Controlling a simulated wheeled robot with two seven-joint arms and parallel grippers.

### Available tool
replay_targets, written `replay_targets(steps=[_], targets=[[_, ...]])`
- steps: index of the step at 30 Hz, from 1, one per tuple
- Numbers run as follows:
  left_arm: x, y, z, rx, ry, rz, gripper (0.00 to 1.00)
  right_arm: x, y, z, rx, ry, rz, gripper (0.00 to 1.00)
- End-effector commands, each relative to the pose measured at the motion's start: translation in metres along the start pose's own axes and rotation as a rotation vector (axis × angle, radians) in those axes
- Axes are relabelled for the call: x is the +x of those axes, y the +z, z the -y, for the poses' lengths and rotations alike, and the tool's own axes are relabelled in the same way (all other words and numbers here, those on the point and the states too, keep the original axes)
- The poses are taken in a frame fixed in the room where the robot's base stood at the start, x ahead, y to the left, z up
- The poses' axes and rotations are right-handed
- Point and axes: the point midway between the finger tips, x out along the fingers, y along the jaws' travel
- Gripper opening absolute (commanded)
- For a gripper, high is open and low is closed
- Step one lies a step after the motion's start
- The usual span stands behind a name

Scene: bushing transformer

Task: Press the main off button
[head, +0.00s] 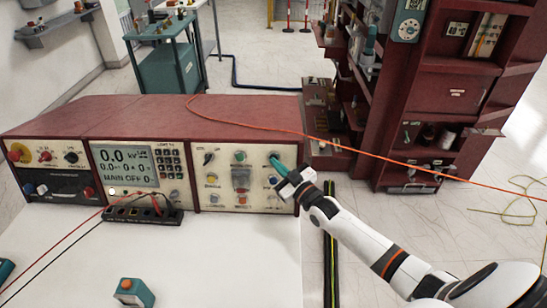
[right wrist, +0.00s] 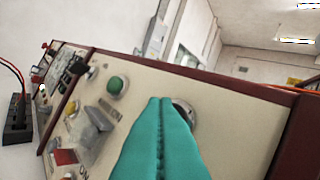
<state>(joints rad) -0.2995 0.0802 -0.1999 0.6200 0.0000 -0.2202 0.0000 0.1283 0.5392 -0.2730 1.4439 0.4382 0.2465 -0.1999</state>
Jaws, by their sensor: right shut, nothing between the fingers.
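The red-cased control console (head: 150,112) stands on the white table, its cream panel (head: 225,172) facing me. The panel has a green button (right wrist: 117,85), a covered switch (right wrist: 95,122) and a red button (right wrist: 65,157). I cannot read which one is labelled main off. My right gripper (head: 276,167) is shut and empty, with teal fingers at the panel's upper right. In the right wrist view its fingertips (right wrist: 161,99) overlap a round silver-rimmed control (right wrist: 185,110) and partly hide it. I cannot tell whether they touch it. My left gripper is not in view.
A black terminal block (head: 143,215) with red and black cables sits before the display (head: 129,166). A small teal box (head: 133,293) with an orange top is on the white table (head: 215,260). An orange cable (head: 350,149) crosses over the console. A red shelf cabinet (head: 455,85) stands behind right.

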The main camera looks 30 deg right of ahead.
Motion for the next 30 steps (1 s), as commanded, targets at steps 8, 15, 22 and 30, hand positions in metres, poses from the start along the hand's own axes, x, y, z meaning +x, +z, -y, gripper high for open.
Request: replay_targets(steps=[8, 15, 22, 30], targets=[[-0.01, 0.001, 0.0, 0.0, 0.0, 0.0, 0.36, -0.007, 0.006, -0.005, 0.001, -0.001, 0.002, 0.0], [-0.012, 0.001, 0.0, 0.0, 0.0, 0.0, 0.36, -0.008, 0.007, -0.005, 0.002, 0.0, 0.001, 0.0], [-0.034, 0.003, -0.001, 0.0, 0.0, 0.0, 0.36, -0.022, 0.02, -0.015, 0.003, 0.001, -0.002, 0.0], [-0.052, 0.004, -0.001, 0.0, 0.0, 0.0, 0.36, -0.039, 0.031, -0.028, 0.003, 0.0, 0.0, 0.0]])
